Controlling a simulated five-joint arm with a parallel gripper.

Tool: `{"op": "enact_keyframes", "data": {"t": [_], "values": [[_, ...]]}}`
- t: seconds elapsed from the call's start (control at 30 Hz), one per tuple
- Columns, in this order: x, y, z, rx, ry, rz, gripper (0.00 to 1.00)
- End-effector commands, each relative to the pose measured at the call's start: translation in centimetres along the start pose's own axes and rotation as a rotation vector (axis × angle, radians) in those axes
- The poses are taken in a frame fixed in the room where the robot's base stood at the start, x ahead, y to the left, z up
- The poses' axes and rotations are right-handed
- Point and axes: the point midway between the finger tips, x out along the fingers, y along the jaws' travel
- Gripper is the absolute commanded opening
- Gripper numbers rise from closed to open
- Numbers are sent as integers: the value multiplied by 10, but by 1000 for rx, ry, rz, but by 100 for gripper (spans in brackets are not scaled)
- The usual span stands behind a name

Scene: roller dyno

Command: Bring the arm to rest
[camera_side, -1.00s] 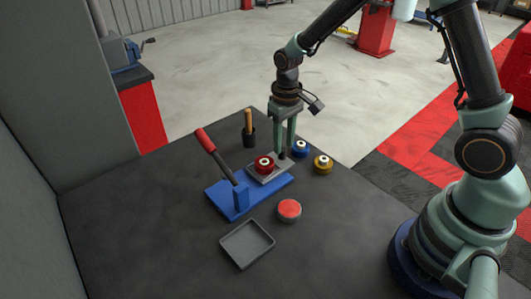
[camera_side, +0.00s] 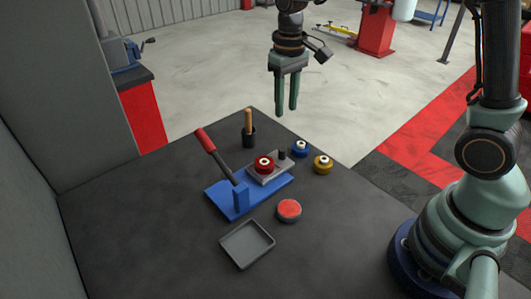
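My gripper (camera_side: 286,110) hangs in the air above the back of the dark workbench, fingers pointing down. Its two fingers are apart with a narrow gap, and nothing shows between them. Below it on the bench is a blue fixture (camera_side: 232,207) with a red-handled lever (camera_side: 213,149) tilted up to the left. A red wheel-like part (camera_side: 264,164) sits on the fixture's grey plate (camera_side: 274,173), with a short dark peg (camera_side: 282,154) beside it. My gripper is clear of all of these.
A blue wheel (camera_side: 300,149) and a yellow wheel (camera_side: 323,164) stand right of the fixture. A red-topped round tin (camera_side: 289,210) and an empty grey tray (camera_side: 247,256) are nearer. A dark cup (camera_side: 249,137) holds a wooden-handled tool. The bench (camera_side: 130,230) is bare at left.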

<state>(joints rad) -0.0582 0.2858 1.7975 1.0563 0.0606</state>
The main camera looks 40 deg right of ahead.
Motion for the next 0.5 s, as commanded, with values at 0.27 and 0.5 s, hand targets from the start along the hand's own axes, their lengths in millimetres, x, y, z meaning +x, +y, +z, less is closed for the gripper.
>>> {"op": "enact_keyframes", "data": {"t": [0.27,0.5], "values": [[-23,4,13,0,63,-3,39],[-64,12,51,1,211,-7,39]]}}
